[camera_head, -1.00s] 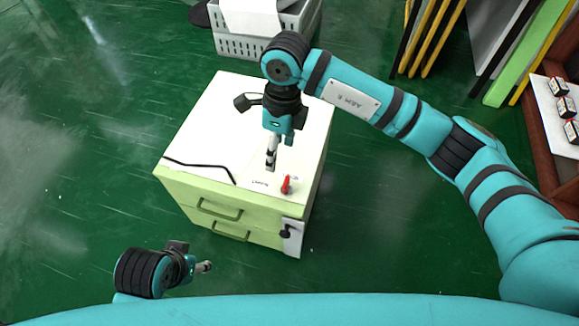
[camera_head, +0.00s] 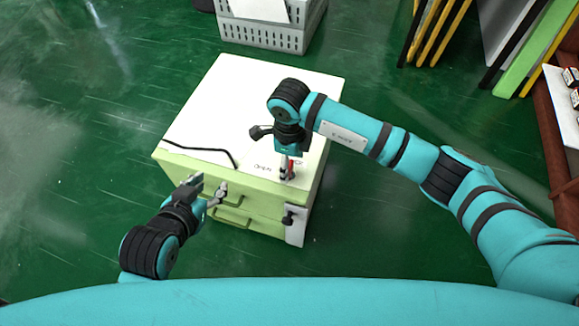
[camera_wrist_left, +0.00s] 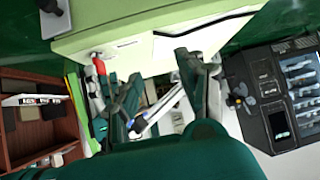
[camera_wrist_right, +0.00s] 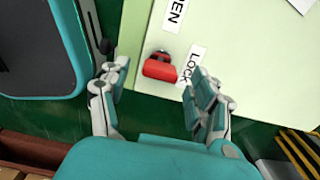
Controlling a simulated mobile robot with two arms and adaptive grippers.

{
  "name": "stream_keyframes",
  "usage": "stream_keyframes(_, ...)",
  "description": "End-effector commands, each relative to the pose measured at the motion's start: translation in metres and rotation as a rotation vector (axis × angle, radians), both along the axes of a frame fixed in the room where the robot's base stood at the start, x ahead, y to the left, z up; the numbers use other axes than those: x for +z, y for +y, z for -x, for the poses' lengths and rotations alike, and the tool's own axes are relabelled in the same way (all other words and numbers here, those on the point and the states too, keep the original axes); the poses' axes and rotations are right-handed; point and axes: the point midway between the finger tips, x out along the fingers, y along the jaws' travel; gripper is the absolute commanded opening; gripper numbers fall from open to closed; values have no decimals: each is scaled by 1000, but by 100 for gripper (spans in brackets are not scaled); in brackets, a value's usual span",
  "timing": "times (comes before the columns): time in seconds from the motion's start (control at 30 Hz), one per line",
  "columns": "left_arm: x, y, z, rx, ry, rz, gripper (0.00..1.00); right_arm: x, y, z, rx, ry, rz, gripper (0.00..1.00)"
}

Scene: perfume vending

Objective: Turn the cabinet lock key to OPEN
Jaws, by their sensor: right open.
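The red key (camera_head: 291,166) sits on top of the white and pale green cabinet (camera_head: 225,100), near its front right corner. In the right wrist view the red key (camera_wrist_right: 160,68) lies close to the LOCK label (camera_wrist_right: 190,63). The OPEN label (camera_wrist_right: 173,14) is partly cut off at the top edge. My right gripper (camera_head: 287,172) points down over the key, partly hiding it. In the right wrist view its fingers are apart, one on each side of the key. My left gripper (camera_head: 209,192) is by the cabinet's front drawers, its fingers apart and empty in the left wrist view (camera_wrist_left: 160,82).
A black cable (camera_head: 205,149) lies on the cabinet top. Drawer handles (camera_head: 231,222) and a black knob on a white plate (camera_head: 289,218) are on the front. A grey crate (camera_head: 262,35) stands behind. Green floor is clear at the left.

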Motion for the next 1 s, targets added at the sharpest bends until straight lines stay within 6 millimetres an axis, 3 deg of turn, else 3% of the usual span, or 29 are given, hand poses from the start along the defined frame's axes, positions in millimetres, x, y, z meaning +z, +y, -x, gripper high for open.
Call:
stream_keyframes(0.2,14,-6,-14,-8,-100,24,40,-18,0,0,0,1,0,63)
stream_keyframes(0.53,17,-7,-16,-9,-117,27,40,-20,0,0,0,0,-1,62)
stream_keyframes(0.93,16,-7,-15,-9,-115,27,40,-19,0,0,0,0,-1,10)
stream_keyframes(1.0,16,-7,-15,-9,-115,27,40,-19,0,0,0,-1,-1,8)
